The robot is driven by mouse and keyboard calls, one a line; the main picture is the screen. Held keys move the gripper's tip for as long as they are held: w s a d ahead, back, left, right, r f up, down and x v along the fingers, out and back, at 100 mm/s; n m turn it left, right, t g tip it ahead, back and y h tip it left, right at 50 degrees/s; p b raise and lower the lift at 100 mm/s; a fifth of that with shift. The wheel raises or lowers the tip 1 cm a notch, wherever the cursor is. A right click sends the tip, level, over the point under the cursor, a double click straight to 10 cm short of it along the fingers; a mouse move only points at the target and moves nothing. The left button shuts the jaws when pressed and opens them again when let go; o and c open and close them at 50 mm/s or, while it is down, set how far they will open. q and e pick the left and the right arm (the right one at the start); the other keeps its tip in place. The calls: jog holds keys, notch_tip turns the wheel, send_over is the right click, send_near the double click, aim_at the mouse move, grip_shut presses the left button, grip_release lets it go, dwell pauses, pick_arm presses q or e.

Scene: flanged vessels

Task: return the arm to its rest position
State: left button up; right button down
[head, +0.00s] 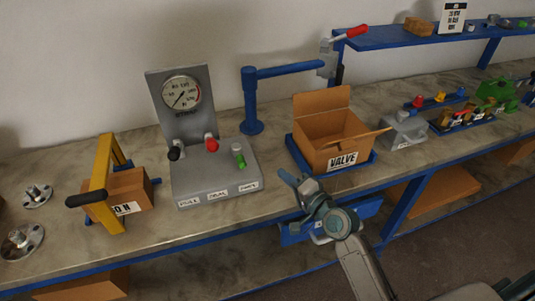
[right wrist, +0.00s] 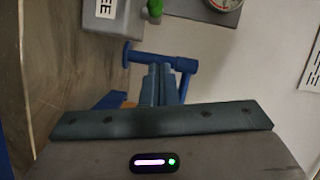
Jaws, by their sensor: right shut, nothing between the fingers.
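My right arm comes in from the bottom right of the head view. Its gripper (head: 292,180) is in front of the bench edge, just below and left of the cardboard box marked VALVE. The fingers are together with nothing between them. The right wrist view also shows the closed fingers (right wrist: 160,75), in front of a blue post with a crossbar. My left gripper is not in view.
The open VALVE box (head: 340,155) sits in a blue tray right beyond the gripper. A gauge panel (head: 210,165) with levers and a blue post (head: 250,100) stand on the bench (head: 140,235). The floor in front looks clear.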

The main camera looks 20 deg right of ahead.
jog(key=s+f+n+g+h, duration=0.2)
jog(key=s+f+n+g, duration=0.6)
jog(key=s, duration=0.5)
jog(key=s+d+f+n+g+h, duration=0.2)
jog(key=s+d+h, duration=0.1)
jog(key=s, duration=0.5)
jog(key=s+d+f+n+g+h, duration=0.1)
jog(key=s+d+n+g+h, duration=0.15)
jog(key=s, duration=0.55)
jog(key=d+f+m+g, duration=0.1)
jog(key=d+f, duration=0.2)
jog(key=f, duration=2.6)
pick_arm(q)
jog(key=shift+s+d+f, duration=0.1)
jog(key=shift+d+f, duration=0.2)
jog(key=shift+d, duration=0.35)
pick_arm(e)
jog(key=s+d+f+g, duration=0.1)
jog(key=s+f, duration=1.7)
jog(key=f, duration=0.3)
jog(key=shift+s+d, duration=0.3)
jog(key=shift+s, duration=0.1)
